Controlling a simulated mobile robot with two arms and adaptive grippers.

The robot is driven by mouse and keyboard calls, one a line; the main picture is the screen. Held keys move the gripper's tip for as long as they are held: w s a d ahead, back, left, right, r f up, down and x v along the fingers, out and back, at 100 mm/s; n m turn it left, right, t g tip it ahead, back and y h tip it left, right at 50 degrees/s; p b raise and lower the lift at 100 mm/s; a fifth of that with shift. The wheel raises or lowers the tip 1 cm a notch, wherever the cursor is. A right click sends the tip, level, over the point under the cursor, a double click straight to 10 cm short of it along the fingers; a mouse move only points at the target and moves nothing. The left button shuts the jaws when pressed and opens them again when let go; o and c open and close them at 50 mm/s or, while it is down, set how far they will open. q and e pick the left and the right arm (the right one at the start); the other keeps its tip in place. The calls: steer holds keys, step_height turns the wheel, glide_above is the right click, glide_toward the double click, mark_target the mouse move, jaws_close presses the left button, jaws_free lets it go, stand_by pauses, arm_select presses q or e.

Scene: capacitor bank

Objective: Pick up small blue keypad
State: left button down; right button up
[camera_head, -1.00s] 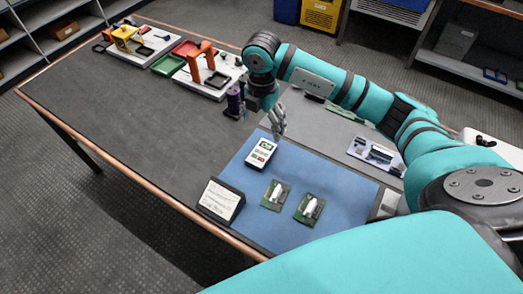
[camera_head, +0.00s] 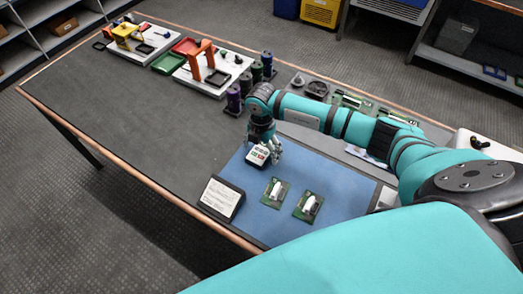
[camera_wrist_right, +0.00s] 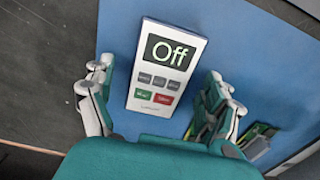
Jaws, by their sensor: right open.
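The keypad is a white, flat device with a dark screen reading "Off" and grey, green and red buttons. It lies on the blue mat (camera_head: 330,190) and shows whole in the right wrist view (camera_wrist_right: 165,68). In the head view the keypad (camera_head: 257,156) is partly hidden by my right gripper (camera_head: 264,145). In the wrist view the fingers of my right gripper (camera_wrist_right: 159,70) are spread, one on each side of the keypad. My left gripper is not in view.
Two green boards with white cylinders (camera_head: 276,191) (camera_head: 308,206) lie on the mat in front of the keypad. A dark stand with a white card (camera_head: 221,198) is at the mat's left corner. Coloured cylinders (camera_head: 234,100) stand behind. The grey table's left part is clear.

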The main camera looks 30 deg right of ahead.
mark_target(262, 151)
steer(key=shift+f, duration=0.25)
stand_by(0.5)
steer(key=shift+c, duration=0.4)
steer(key=c, duration=1.2)
steer(key=shift+c, duration=0.2)
steer(key=shift+r, duration=0.15)
steer(key=shift+r+p, duration=0.45)
steer(key=shift+r, duration=0.15)
step_height(262, 151, up, 4)
steer(key=p, duration=0.3)
steer(key=shift+s+f, duration=0.15)
steer(key=shift+f, duration=0.1)
steer(key=s+a+p, duration=0.1)
steer(key=s+p, duration=0.2)
steer(key=s, duration=0.1)
steer(key=s+a+p, duration=0.1)
steer(key=s+p, duration=0.1)
steer(key=s, duration=0.3)
steer(key=s+a+p, duration=0.2)
steer(key=s+p, duration=0.1)
steer(key=s, duration=0.1)
steer(key=shift+s+r+p, duration=0.3)
steer(key=shift+s+r, duration=0.05)
steer(key=shift+s+a, duration=0.15)
steer(key=shift+s, duration=0.55)
